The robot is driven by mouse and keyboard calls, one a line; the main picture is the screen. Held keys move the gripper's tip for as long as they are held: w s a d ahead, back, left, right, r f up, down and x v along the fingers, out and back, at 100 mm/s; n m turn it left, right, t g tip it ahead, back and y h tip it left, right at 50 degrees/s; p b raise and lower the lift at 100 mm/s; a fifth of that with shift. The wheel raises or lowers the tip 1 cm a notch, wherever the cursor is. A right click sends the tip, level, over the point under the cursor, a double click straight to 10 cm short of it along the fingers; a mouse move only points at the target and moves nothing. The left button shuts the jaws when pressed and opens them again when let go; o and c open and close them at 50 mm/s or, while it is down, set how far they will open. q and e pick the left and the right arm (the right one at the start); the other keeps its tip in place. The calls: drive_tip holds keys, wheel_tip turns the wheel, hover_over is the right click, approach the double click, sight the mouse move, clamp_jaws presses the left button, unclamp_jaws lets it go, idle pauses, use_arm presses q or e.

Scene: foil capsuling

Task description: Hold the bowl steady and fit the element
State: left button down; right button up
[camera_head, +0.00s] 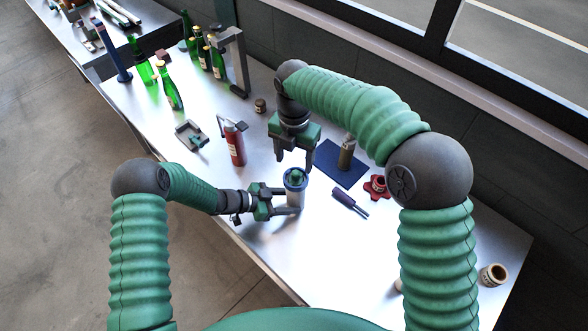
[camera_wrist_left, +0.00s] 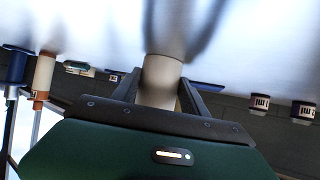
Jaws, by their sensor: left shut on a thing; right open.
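A pale cylindrical bowl (camera_head: 294,196) with a blue rim stands upright on the bench. My left gripper (camera_head: 290,198) is shut on its side from the left. The left wrist view shows a pale cylinder (camera_wrist_left: 163,76) between that gripper's fingers. A small green piece (camera_head: 296,175), perhaps the element, shows in the bowl's top; how deep it sits cannot be told. My right gripper (camera_head: 294,160) is open, pointing down just above and behind the bowl. It looks empty and apart from the green piece.
A red bottle (camera_head: 235,146) and a grey bracket (camera_head: 190,135) are left of the right gripper. A blue mat (camera_head: 328,164) with a brown bottle (camera_head: 346,152), a red knob (camera_head: 377,187) and a dark-handled tool (camera_head: 346,200) lie to the right. Green bottles (camera_head: 170,92) stand at the back.

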wheel_tip(320, 180, up, 5)
drive_tip(key=shift+r, duration=0.15)
use_arm(q)
drive_tip(key=c, duration=0.5)
unclamp_jaws()
drive_tip(key=shift+a, duration=0.1)
